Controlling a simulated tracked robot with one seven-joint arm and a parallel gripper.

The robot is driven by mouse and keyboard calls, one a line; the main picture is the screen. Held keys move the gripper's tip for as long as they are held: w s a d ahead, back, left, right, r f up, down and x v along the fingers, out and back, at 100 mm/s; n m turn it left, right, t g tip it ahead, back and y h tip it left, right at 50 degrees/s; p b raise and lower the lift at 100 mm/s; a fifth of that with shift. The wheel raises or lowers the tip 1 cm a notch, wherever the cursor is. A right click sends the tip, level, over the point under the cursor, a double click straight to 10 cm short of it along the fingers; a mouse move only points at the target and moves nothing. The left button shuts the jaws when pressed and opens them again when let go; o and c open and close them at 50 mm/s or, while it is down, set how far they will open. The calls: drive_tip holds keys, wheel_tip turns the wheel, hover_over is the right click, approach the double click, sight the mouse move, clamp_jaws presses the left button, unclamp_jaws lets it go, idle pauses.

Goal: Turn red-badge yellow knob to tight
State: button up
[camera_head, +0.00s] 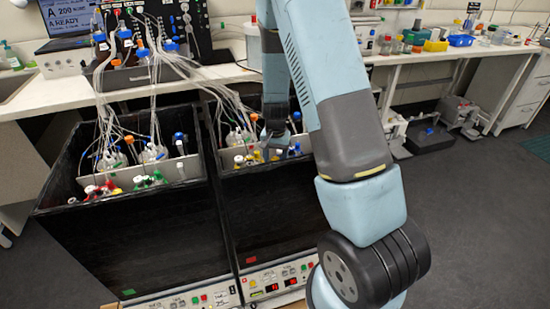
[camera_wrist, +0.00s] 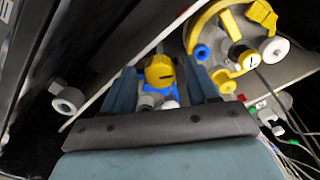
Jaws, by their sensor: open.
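A yellow knob (camera_wrist: 157,73) with a small dark mark sits on a blue part, with pale round parts below it, in the wrist view. My gripper (camera_wrist: 162,68) is open, with one finger on each side of this knob. I cannot tell whether either finger touches it. In the head view my gripper (camera_head: 274,133) reaches down into the right black shaker box (camera_head: 265,218), which carries a red badge (camera_head: 251,260). The knob cannot be made out surely there, behind my arm.
A yellow-rimmed vessel top (camera_wrist: 218,66) with a black-centred cap and a white cap lies right of my gripper. Thin tubes (camera_head: 200,82) hang into both boxes. The left box (camera_head: 130,245) has a green badge (camera_head: 128,292). Open floor (camera_head: 470,220) lies at right.

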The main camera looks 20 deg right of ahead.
wheel_tip(320, 180, up, 14)
drive_tip(key=shift+f, duration=0.2)
idle(0.4)
drive_tip(key=s+r+n+t+y, duration=0.1)
drive_tip(key=s+r+n, duration=0.1)
drive_tip(key=s+r, duration=0.5)
drive_tip(key=s+r+n+t, duration=0.15)
drive_tip(key=s+r, duration=0.25)
drive_tip(key=r, duration=0.6)
drive_tip(key=s+r+n+t+h, duration=0.1)
drive_tip(key=s+r, duration=0.6)
drive_tip(key=s, duration=1)
drive_tip(key=shift+s+a+r+n+t, duration=0.15)
drive_tip(key=shift+r+n+t, duration=0.05)
drive_tip(key=shift+n+t, duration=0.75)
